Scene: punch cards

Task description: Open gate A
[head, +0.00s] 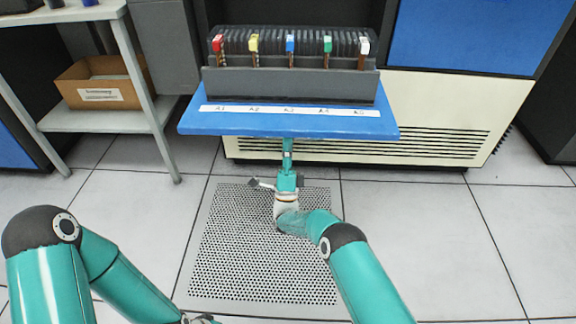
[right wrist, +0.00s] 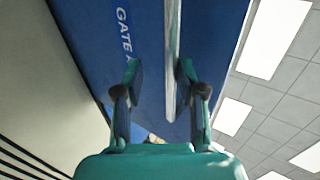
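Gate A shows in the right wrist view as a blue panel (right wrist: 100,25) lettered "GATE A", the last letter partly hidden by a finger. A pale metal strip or bar (right wrist: 172,45) runs along it. My right gripper (right wrist: 158,72) has its fingers apart, one on each side of this strip, the strip nearer the right-hand finger. I cannot tell whether they touch it. In the head view my right gripper (head: 287,148) reaches under the front edge of the blue ledge (head: 220,122), which hides its fingertips. My left gripper (head: 198,318) barely shows at the bottom edge.
A dark card rack (head: 270,85) with colour-tabbed cards stands on the ledge behind a white label strip (head: 290,110) marked A1 to A5. A grey side table (head: 100,120) holding a cardboard box (head: 105,92) stands at left. The tiled floor (head: 440,240) is clear at right.

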